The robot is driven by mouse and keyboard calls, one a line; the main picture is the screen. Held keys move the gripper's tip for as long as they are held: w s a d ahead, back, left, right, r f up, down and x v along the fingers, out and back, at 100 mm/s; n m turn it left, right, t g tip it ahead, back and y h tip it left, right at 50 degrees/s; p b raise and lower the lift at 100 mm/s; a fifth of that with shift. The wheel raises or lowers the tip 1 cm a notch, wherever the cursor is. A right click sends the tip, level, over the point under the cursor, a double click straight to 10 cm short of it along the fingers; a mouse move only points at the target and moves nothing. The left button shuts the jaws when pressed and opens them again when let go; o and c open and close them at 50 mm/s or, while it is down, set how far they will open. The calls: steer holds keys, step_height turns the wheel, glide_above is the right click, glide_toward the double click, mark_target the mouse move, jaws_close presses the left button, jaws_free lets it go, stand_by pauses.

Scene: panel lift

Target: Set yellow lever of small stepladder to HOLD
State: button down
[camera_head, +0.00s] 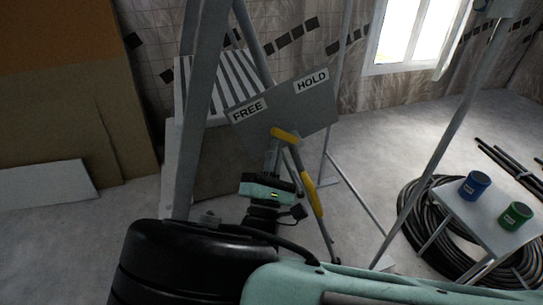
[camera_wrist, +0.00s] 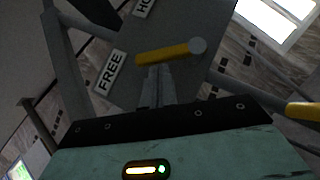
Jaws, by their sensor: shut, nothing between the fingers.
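The yellow lever (camera_head: 285,135) sits on the lower part of a grey panel (camera_head: 285,112). In the wrist view, the lever (camera_wrist: 162,54) runs from a round grey pivot on its right, and its free end points left towards the FREE label (camera_wrist: 110,72). The HOLD label (camera_head: 312,80) is at the panel's upper right; the wrist view cuts it off. My gripper (camera_head: 273,148) is shut and empty. In the wrist view, its fingertips (camera_wrist: 158,68) are just below the lever's middle; I cannot tell whether they touch it.
Grey metal legs and poles stand around the panel, one with a yellow part (camera_head: 310,195). At right, a small table (camera_head: 484,222) holds a blue can (camera_head: 474,185) and a green can (camera_head: 515,215), beside coiled black hose (camera_head: 408,222). Boards (camera_head: 75,120) lean at left.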

mark_target(282, 132)
steer(key=shift+r, duration=0.1)
steer(key=shift+r+m+g+h+p, duration=0.15)
steer(key=shift+m+g+h+p, duration=0.2)
steer(key=shift+m, duration=0.25)
steer(key=shift+r+h, duration=0.1)
steer(key=shift+h, duration=0.15)
steer(key=r+m+g+p, duration=0.1)
steer(key=m, duration=0.1)
steer(key=r+m+g+h+p, duration=0.1)
steer(key=m+g+p, duration=0.1)
steer(key=d+r+m+g+h+p, duration=0.1)
steer(key=m+p, duration=0.1)
steer(key=m, duration=0.1)
steer(key=shift+w+r+g, duration=0.1)
steer(key=shift+r+g, duration=0.05)
steer(key=shift+g, duration=0.2)
steer(key=d+m+g, duration=0.1)
steer(key=r+m+g+y, duration=0.1)
steer(key=m+g, duration=0.1)
steer(key=d+r+m+g+p, duration=0.1)
steer(key=m, duration=0.1)
steer(key=shift+w+d+y, duration=0.3)
steer(key=shift+w+d, duration=0.05)
steer(key=shift+w, duration=0.05)
steer(key=shift+d, duration=0.2)
